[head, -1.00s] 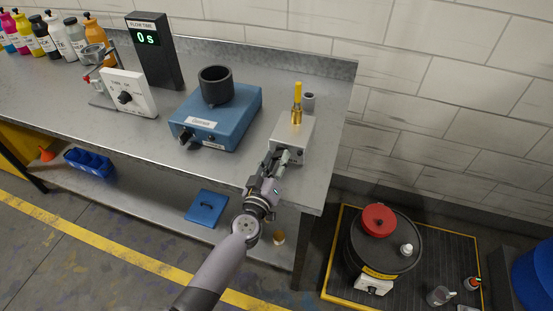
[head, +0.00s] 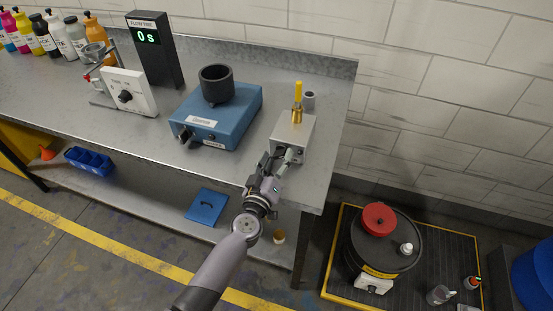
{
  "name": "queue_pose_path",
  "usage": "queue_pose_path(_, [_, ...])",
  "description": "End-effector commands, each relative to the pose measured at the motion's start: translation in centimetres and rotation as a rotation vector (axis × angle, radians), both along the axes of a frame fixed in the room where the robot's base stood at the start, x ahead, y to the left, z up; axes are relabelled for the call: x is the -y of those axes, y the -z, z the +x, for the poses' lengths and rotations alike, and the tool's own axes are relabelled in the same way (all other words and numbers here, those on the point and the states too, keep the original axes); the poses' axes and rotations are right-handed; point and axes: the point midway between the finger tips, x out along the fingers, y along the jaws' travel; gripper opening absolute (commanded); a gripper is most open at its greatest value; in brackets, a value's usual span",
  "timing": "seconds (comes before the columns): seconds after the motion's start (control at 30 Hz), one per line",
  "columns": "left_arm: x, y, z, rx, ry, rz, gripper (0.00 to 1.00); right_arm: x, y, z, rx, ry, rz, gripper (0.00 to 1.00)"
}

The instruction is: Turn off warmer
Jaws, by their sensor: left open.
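A small grey metal box (head: 293,135) stands near the right end of the steel bench. It appears to be the warmer, but I can read no label on it. A brass piece with a yellow handle (head: 298,101) stands upright on top. Dark controls show low on its front face, partly hidden by my gripper. My left gripper (head: 277,162) is open at the front face of the box, over the bench's front edge. I cannot tell whether a finger touches a control. My right gripper is not in view.
A blue device (head: 217,121) with a black cup (head: 216,84) stands left of the box. A white dial unit (head: 129,92) and a black timer reading 0 s (head: 152,50) are further left. A black drum (head: 380,250) stands on a floor mat at right.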

Motion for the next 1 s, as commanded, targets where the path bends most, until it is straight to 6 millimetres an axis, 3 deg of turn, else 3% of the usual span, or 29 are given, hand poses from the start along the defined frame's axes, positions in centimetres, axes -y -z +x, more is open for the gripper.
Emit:
queue_pose_path(0.37, [-0.3, 0.1, -0.9, -0.001, 0.001, -0.002, 0.55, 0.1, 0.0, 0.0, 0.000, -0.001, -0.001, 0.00])
queue_pose_path(0.8, [-2.9, 0.1, -8.9, -0.001, 0.001, 0.002, 0.55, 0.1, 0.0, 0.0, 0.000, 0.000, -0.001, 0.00])
queue_pose_path(1.0, [-3.6, 0.0, -11.0, 0.000, -0.001, 0.001, 0.55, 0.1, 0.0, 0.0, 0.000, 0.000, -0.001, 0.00])
